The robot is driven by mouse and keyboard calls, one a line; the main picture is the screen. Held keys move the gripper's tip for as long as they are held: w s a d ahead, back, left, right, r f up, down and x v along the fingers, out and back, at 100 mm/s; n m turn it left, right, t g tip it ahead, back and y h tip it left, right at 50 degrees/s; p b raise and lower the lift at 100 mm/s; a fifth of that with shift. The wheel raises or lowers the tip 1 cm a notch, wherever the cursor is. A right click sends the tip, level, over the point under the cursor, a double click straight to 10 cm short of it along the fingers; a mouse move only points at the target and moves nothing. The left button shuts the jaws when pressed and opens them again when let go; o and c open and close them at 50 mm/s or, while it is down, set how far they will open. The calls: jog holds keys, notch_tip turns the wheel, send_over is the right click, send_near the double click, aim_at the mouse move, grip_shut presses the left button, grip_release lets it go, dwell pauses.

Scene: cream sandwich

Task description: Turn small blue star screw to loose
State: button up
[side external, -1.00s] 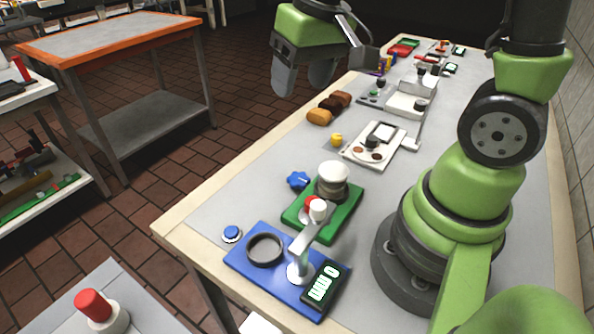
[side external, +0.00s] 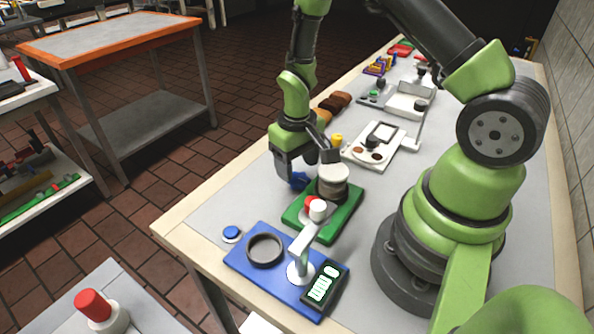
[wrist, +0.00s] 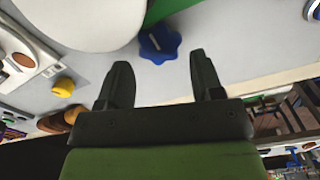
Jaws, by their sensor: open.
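The small blue star screw (side external: 299,180) sits at the far-left edge of the green base (side external: 335,226), beside the white-topped round part (side external: 333,178). In the side view my gripper (side external: 296,172) is low over it and partly hides it. In the wrist view the blue star screw (wrist: 159,42) shows just beyond the fingertips, with a pale mark on its top. My gripper (wrist: 160,72) is open and empty, its two dark fingers apart. From these views I cannot tell whether the fingers touch the screw.
A blue base (side external: 262,290) with a dark ring (side external: 265,249) and a display stands in front of the green base. A small blue button (side external: 232,233) is to the left. A yellow knob (side external: 337,140), bread-like pieces (side external: 335,103) and a white tray device (side external: 357,156) lie behind.

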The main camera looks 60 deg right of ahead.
aim_at(299, 182)
jog(key=shift+f, duration=1.25)
jog(key=c, duration=0.6)
jog(key=shift+c, duration=0.2)
jog(key=shift+n, duration=0.4)
jog(key=shift+a+n, duration=0.1)
jog(key=shift+n, duration=2.4)
